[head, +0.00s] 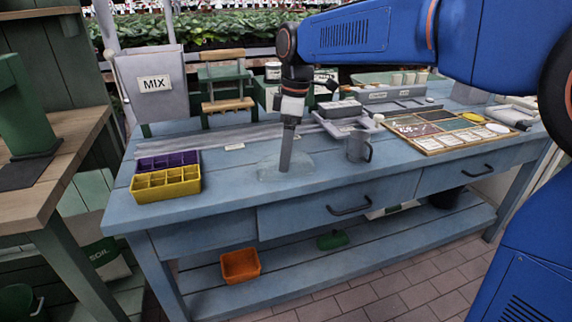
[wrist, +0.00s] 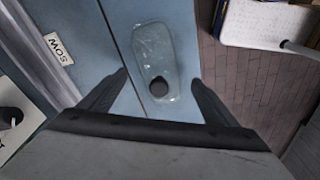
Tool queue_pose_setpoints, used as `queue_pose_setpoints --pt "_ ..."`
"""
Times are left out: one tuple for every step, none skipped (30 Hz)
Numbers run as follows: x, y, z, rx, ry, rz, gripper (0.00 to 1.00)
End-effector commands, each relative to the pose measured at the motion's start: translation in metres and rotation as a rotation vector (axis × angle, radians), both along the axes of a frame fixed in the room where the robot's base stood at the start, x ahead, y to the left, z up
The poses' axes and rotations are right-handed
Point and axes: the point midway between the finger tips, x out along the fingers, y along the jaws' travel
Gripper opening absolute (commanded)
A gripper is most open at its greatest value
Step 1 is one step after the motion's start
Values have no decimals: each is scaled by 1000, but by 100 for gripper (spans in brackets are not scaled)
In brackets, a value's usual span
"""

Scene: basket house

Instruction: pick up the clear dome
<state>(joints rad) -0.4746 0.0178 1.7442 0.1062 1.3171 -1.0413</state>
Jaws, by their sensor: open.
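The clear dome (head: 268,172) is a see-through, rounded, oblong cover lying on the blue bench top, left of the grey mug. In the wrist view the dome (wrist: 152,50) shows from above, with a dark round knob on it. My gripper (head: 285,166) points straight down over the dome in the head view and hides part of it. In the wrist view my gripper (wrist: 160,80) is open, with one finger on each side of the dome's knob end. Nothing is held. I cannot tell how far the fingertips are above the bench.
A grey mug (head: 359,147) stands close by on the right. A yellow divided tray (head: 166,186) and a purple one (head: 167,160) sit at the bench's left end. A seed-sorting board (head: 440,131) lies to the right. The bench front between dome and yellow tray is clear.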

Motion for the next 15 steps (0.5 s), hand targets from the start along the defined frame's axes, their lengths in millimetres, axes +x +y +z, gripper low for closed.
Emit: queue_pose_setpoints --pt "0 0 -6 -1 1 0 83" --pt "0 1 -8 -1 1 0 83" --pt "0 1 -11 -1 1 0 83" --pt "0 1 -12 0 1 0 83" --pt "0 1 -13 0 0 0 83" --pt "0 2 -14 0 0 0 83" --pt "0 2 -14 0 0 0 83" --pt "0 2 -14 0 0 0 83" --pt "0 2 -14 0 0 0 83" --pt "0 2 -14 0 0 0 83" --pt "0 1 -14 0 0 0 83" --pt "0 1 -14 0 0 0 83" --pt "0 1 -14 0 0 0 76" --pt "0 1 -14 0 0 0 68" --pt "0 1 -14 0 0 0 59"
